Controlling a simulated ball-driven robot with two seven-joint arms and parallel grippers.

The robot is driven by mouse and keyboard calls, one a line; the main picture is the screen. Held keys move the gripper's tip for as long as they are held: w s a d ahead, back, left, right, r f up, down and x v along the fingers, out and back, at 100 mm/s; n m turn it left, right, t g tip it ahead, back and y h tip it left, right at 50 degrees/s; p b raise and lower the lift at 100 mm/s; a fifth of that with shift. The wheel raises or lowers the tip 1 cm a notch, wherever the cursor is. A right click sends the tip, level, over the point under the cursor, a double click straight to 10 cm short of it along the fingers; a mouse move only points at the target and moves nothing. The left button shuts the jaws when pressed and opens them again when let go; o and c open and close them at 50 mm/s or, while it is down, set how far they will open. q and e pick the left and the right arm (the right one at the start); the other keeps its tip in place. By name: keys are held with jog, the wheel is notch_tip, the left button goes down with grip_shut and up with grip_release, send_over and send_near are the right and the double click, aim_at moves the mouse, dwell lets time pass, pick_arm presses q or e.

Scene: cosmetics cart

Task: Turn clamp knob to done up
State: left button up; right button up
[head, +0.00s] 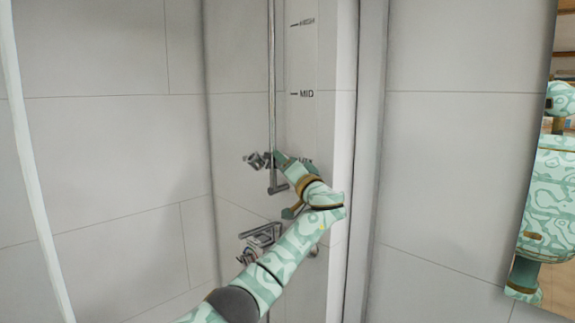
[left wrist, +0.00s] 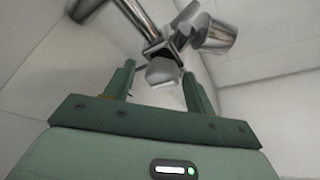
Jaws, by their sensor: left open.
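The clamp knob (left wrist: 162,72) is a small chrome faceted piece on the front of a chrome clamp (left wrist: 170,48) in the left wrist view. A tapered chrome holder (left wrist: 216,36) sticks out to the right of the clamp. My left gripper (left wrist: 158,78) is open, with one finger on each side of the knob; I cannot tell whether they touch it. In the head view my left gripper (head: 284,168) is at the lower rail, in front of the clamp. The hand hides the knob there. My right gripper is in neither view.
A thin vertical chrome rail (head: 271,90) runs up a tiled wall strip marked HIGH and MID. Chrome fittings (head: 258,238) sit on the wall below, close to my forearm. A mirror (head: 550,190) at the far right reflects my body. The tiled walls around are bare.

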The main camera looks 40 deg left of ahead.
pick_arm(q)
jog(key=c, duration=1)
jog(key=shift+o, duration=0.2)
jog(key=shift+r+m+g+h+p, duration=0.25)
jog(key=shift+m+h+p, duration=0.7)
jog(key=shift+m+p, duration=2.05)
jog(key=shift+r+m+g+h+p, duration=0.1)
jog(key=shift+m+g+h+p, duration=0.6)
jog(key=shift+m+p, duration=2.3)
jog(key=shift+r+m+g+h+p, duration=0.1)
jog(key=shift+m+h+p, duration=1.15)
jog(key=shift+m+p, duration=1.7)
jog(key=shift+n+p, duration=0.35)
jog(key=shift+p, duration=0.2)
